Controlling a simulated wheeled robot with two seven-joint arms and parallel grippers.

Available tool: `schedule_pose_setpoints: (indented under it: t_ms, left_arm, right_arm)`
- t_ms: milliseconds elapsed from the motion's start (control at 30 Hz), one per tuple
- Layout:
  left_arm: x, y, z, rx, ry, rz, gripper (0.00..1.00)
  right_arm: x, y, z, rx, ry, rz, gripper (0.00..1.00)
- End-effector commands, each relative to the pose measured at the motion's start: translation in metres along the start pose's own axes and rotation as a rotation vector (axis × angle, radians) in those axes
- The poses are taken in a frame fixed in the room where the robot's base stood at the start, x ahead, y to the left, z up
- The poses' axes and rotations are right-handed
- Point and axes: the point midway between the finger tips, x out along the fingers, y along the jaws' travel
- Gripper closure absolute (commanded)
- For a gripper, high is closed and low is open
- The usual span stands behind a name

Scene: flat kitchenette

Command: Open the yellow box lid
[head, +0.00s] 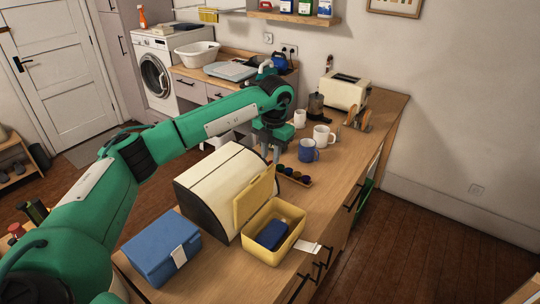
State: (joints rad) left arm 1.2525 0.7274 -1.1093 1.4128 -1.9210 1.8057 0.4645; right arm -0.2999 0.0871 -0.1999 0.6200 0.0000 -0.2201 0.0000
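The yellow box (285,254) stands on the wooden counter near its front edge. Its lid (254,198) is open and stands up, tilted back, on the side towards the cream bread bin. A dark blue item (272,235) lies inside the box. My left arm reaches across from the left, over the bread bin. My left gripper (270,154) points down beyond the bread bin, apart from the yellow box and lid. Its two fingers look spread, with nothing seen between them. My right gripper is not in view.
A cream bread bin (220,182) stands behind the yellow box, and a blue box (160,250) with a white label is at left. A tray of small dark pods (294,176), a blue mug (308,151), white mugs (323,136) and a toaster (345,91) stand farther along the counter.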

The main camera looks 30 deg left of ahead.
Motion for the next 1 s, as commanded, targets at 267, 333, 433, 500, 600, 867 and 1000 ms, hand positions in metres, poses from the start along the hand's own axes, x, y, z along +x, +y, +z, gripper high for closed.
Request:
schedule_pose_setpoints:
  t_ms: [267, 333, 433, 500, 600, 867, 1000]
  left_arm:
    - [0.029, 0.0, 0.0, -0.001, 0.001, 0.0, 0.74]
    - [0.032, 0.0, 0.0, 0.0, 0.001, -0.001, 0.74]
    - [0.034, 0.0, 0.0, 0.0, 0.0, -0.001, 0.74]
    - [0.034, 0.0, 0.0, 0.0, 0.0, -0.001, 0.74]
    - [0.034, 0.0, 0.0, 0.0, 0.0, -0.001, 0.76]
    - [0.033, 0.0, 0.0, 0.0, 0.0, -0.001, 1.0]
    - [0.033, 0.0, 0.0, 0.0, 0.0, -0.001, 1.0]
  right_arm:
    - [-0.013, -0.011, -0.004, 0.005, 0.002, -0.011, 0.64]
    - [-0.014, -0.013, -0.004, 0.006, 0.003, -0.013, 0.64]
    - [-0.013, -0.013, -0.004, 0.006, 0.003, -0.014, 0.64]
    - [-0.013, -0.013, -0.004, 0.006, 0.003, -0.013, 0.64]
    - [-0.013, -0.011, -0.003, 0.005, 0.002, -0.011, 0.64]
    - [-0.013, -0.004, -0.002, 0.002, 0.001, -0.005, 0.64]
    - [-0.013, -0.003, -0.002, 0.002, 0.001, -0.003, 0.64]
